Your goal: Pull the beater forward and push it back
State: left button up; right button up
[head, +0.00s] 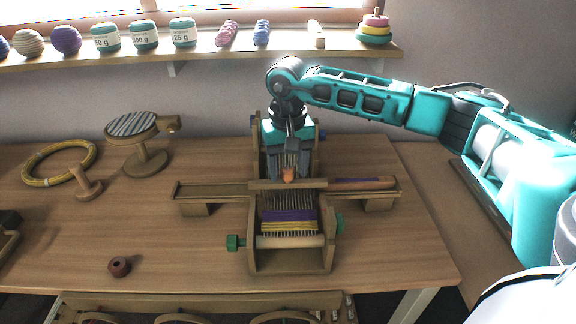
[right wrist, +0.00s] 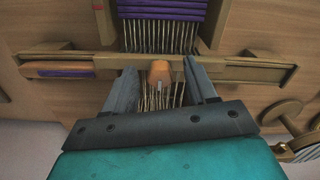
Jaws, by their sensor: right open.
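The small wooden loom (head: 318,258) stands on the table with purple and yellow weaving (head: 289,220) at its front. Its beater is a wooden crossbar (head: 262,185) over the warp threads, with an orange knob (head: 288,176) at its middle. My right gripper (head: 290,172) points down from behind the loom, its fingers on either side of the knob. In the right wrist view, the open fingers (right wrist: 161,68) flank the orange knob (right wrist: 159,74), with gaps on both sides. My left gripper is not in view.
A shuttle with purple yarn (head: 360,184) lies on the right side ledge. A round stand (head: 132,125), yellow hoop (head: 37,176), wooden spool (head: 87,185) and dark red ring (head: 119,267) are on the left. A yarn shelf (head: 205,53) runs behind. The table's left front is mostly clear.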

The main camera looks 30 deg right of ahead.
notch_tip(320, 180, up, 13)
dwell(0.4)
jog(key=shift+f, duration=0.15)
dwell(0.4)
